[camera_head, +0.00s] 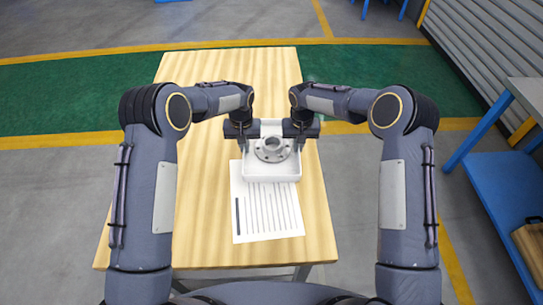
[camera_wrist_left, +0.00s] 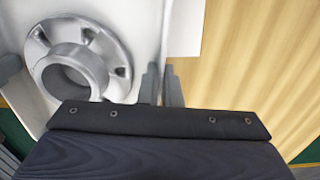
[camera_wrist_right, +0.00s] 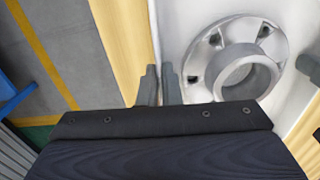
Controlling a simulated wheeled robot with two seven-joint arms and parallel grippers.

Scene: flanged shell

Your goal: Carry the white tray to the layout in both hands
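The white tray (camera_head: 272,175) is near the middle of the head view, with a grey metal flanged shell (camera_head: 273,150) standing in it. The shell also shows in the left wrist view (camera_wrist_left: 75,62) and the right wrist view (camera_wrist_right: 240,65). My left gripper (camera_wrist_left: 161,84) is shut on the tray's left wall; my right gripper (camera_wrist_right: 160,84) is shut on its right wall. The layout, a white sheet (camera_head: 268,215) with several dark lines and a dark bar, lies nearer to me. The tray covers the sheet's far end. I cannot tell whether the tray touches the table.
The wooden table (camera_head: 200,215) is bare to the left of the sheet and beyond the tray. A blue-framed bench (camera_head: 495,185) stands on the floor at the right, clear of the table. A brown object (camera_head: 530,245) lies on its lower shelf.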

